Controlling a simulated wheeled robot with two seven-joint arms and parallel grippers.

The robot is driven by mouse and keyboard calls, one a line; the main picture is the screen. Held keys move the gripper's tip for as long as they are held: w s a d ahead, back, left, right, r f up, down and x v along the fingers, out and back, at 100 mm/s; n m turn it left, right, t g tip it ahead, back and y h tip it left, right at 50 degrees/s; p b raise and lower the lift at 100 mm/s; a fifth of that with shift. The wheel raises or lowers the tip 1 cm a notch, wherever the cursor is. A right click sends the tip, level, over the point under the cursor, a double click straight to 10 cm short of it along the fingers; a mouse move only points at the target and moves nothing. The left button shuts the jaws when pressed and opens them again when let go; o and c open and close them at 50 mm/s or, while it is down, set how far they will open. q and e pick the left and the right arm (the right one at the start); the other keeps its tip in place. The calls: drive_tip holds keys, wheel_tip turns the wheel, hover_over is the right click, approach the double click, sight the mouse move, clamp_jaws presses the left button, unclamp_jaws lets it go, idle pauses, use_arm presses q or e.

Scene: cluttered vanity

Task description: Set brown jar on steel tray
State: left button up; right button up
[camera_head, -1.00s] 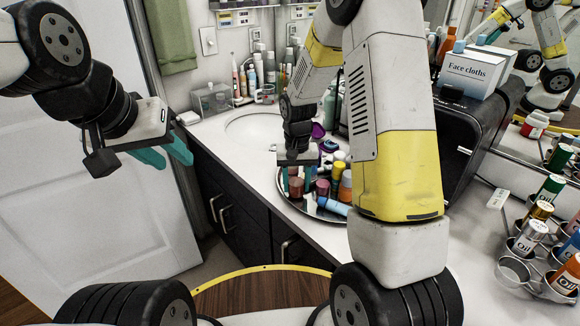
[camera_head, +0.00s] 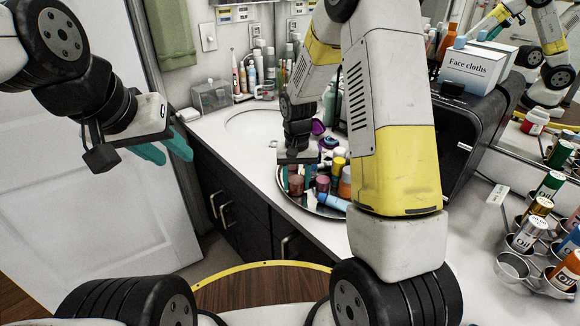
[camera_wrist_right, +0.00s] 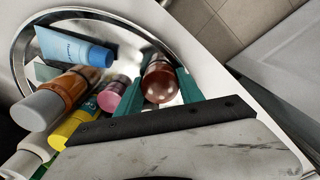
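The brown jar (camera_head: 296,186) is between the teal fingers of my right gripper (camera_head: 297,178), over the near left part of the round steel tray (camera_head: 327,211). In the right wrist view the jar (camera_wrist_right: 160,82) is upright, its glossy round lid facing the camera. The right gripper's fingers (camera_wrist_right: 160,88) lie close against both sides and look shut on it. The jar's base is hidden, so I cannot tell whether it touches the tray (camera_wrist_right: 30,38). My left gripper (camera_head: 164,152) is open and empty, in front of the white door.
A blue tube (camera_wrist_right: 75,48), a pink-lidded jar (camera_wrist_right: 112,95), an orange bottle (camera_wrist_right: 70,88) and a yellow-capped bottle (camera_wrist_right: 75,122) crowd the tray beside the brown jar. A black cabinet (camera_head: 478,120) stands at right. The counter around the sink (camera_head: 250,125) is mostly clear.

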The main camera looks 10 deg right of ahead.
drive_tip(key=o, duration=0.5)
drive_tip(key=shift+a+f, duration=0.1)
drive_tip(key=shift+a, duration=0.05)
drive_tip(key=r, duration=0.7)
drive_tip(key=shift+d+r, duration=0.2)
drive_tip(key=shift+r, duration=0.3)
